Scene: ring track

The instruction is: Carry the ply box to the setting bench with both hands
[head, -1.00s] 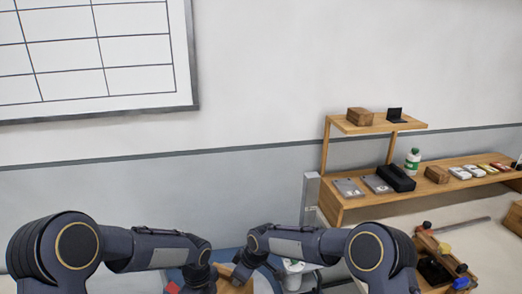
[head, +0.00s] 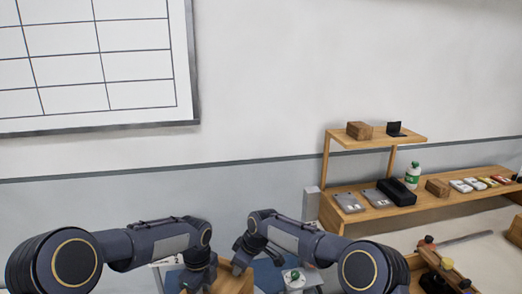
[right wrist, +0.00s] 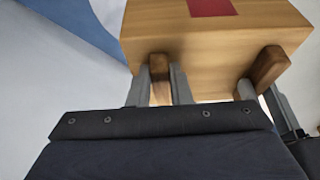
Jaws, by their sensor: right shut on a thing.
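The ply box (head: 232,283) is pale wood and shows only in part at the bottom edge of the head view, between my two grippers. The right wrist view shows its wooden side (right wrist: 215,48), a red patch on it, and two darker wooden grips. My right gripper (head: 243,265) is at the box's right side; in its wrist view its fingers (right wrist: 161,85) close around one dark grip. My left gripper (head: 198,278) is at the box's left side; its fingertips are hidden in the head view. Which bench is the setting bench is unclear.
A wooden shelf unit (head: 340,219) at right holds boxes, a black case (head: 397,190) and a green-white bottle (head: 413,175). A tool rack (head: 440,266) stands at lower right. A wall board (head: 95,60) hangs at upper left.

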